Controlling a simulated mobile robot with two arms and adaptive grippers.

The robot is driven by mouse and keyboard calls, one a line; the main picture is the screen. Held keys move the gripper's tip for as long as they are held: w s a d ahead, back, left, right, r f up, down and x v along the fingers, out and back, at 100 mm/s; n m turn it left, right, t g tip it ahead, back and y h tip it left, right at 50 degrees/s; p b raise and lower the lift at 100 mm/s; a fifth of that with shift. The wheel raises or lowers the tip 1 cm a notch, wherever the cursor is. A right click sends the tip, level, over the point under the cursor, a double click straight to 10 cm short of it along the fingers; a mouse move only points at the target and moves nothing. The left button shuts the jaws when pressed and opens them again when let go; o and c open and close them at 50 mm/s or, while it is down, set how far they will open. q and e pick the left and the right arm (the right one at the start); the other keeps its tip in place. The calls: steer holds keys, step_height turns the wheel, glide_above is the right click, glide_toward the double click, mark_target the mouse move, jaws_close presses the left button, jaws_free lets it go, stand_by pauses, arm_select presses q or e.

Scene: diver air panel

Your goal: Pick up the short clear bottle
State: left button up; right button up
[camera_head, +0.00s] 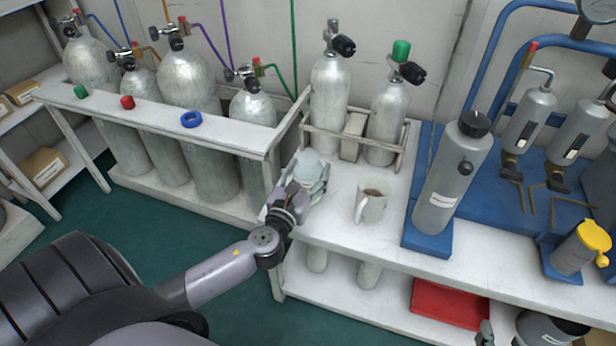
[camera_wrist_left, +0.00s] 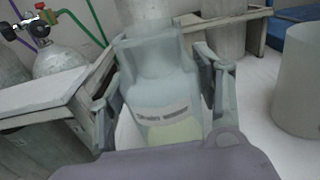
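The short clear bottle (camera_head: 306,164) stands on the white bench top near its left corner. In the left wrist view the bottle (camera_wrist_left: 163,100) is see-through, with square shoulders, a small label and a pale yellowish lower part. My left gripper (camera_head: 308,182) is at the bottle, with one finger on each side of it. In the left wrist view the fingers of my left gripper (camera_wrist_left: 160,88) look spread, with narrow gaps beside the bottle; contact is hard to judge. What seems to be my right gripper (camera_head: 485,334) shows only as a small grey piece at the bottom edge.
A white mug (camera_head: 370,205) stands close right of the bottle. Behind is a wooden rack (camera_head: 352,137) with two grey cylinders. A large grey cylinder (camera_head: 452,175) stands on a blue base further right. A cylinder rack (camera_head: 150,117) with several tanks is left.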

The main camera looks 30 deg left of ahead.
arm_select(q)
steer(key=c, duration=0.7)
steer(key=shift+r, duration=0.2)
